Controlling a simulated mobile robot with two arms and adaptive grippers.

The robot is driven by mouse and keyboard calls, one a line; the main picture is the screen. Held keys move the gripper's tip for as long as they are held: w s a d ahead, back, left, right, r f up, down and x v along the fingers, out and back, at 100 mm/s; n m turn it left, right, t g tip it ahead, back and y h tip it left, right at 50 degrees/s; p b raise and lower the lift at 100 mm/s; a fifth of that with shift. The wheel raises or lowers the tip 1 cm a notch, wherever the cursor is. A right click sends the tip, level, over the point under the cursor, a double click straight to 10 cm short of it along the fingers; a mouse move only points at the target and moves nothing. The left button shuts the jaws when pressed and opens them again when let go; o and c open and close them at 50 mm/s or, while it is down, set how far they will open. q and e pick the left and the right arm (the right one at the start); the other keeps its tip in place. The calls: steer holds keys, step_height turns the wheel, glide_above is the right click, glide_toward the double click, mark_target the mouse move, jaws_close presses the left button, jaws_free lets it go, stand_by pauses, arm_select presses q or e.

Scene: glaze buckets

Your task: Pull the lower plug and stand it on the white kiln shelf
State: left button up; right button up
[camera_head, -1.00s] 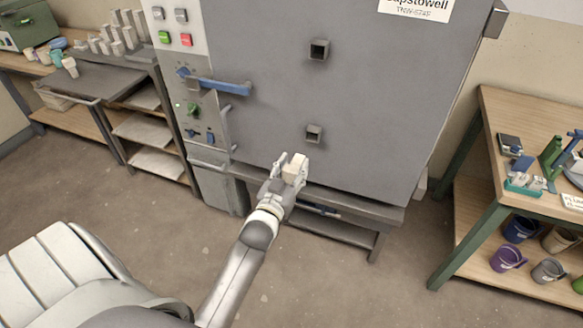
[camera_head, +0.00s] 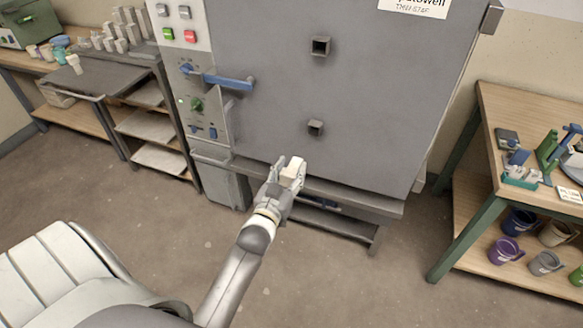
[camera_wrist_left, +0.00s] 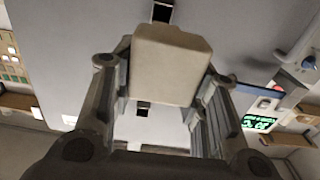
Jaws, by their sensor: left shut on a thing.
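My left gripper (camera_head: 288,172) is shut on a cream, block-shaped plug (camera_head: 293,172), in front of the kiln door and below its lower hole. In the left wrist view the plug (camera_wrist_left: 172,68) is pinched between the two fingers, clear of the door. The grey kiln door (camera_head: 370,100) has an upper square hole (camera_head: 320,46) and a lower square hole (camera_head: 315,127); both look dark and open. Pale shelf boards (camera_head: 143,125) sit in a rack at the left; I cannot tell which is the white kiln shelf. My right gripper is not in view.
A blue door handle (camera_head: 228,82) and control panel are left of the holes. A dark-topped table (camera_head: 112,78) with small cups behind it stands at the left. A workbench (camera_head: 515,103) with tools and buckets below is at the right. The floor between is clear.

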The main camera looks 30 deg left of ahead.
mark_target(287, 177)
arm_select(q)
steer(key=shift+s+d+r, duration=0.1)
steer(key=shift+s, duration=0.4)
steer(key=shift+p+v, duration=0.55)
steer(key=shift+v, duration=0.5)
steer(key=shift+p+v, duration=0.65)
steer(key=shift+v, duration=1.2)
steer(key=shift+s, duration=0.2)
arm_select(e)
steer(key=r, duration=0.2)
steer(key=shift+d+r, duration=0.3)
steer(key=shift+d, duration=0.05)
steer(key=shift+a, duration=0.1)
